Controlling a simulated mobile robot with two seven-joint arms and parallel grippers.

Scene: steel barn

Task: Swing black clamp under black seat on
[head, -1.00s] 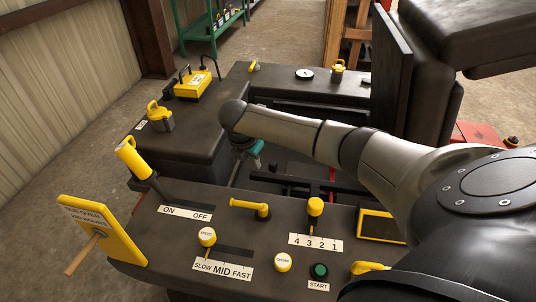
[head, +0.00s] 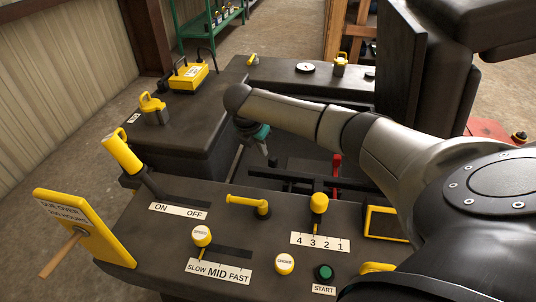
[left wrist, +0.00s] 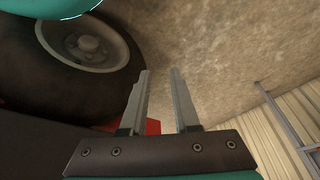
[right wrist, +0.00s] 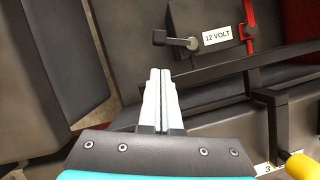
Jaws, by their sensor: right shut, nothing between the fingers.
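In the right wrist view a small black clamp (right wrist: 180,43), an arm with a round knob at its left end, sits by the "12 VOLT" label (right wrist: 217,37). My right gripper (right wrist: 160,72) is shut and empty. Its tips appear just below the clamp in that view; I cannot tell whether they touch. In the head view my right gripper (head: 271,160) reaches down behind the console; the clamp cannot be made out there. I cannot clearly tell which dark part is the seat. My left gripper (left wrist: 160,72) is open and empty near a large tyre (left wrist: 85,55).
A red lever (right wrist: 248,20) stands right of the label; it also shows in the head view (head: 336,165). A black bar (right wrist: 235,65) crosses near my right fingers. The console (head: 150,235) with yellow controls is in front. A black upright panel (head: 400,60) stands at the right.

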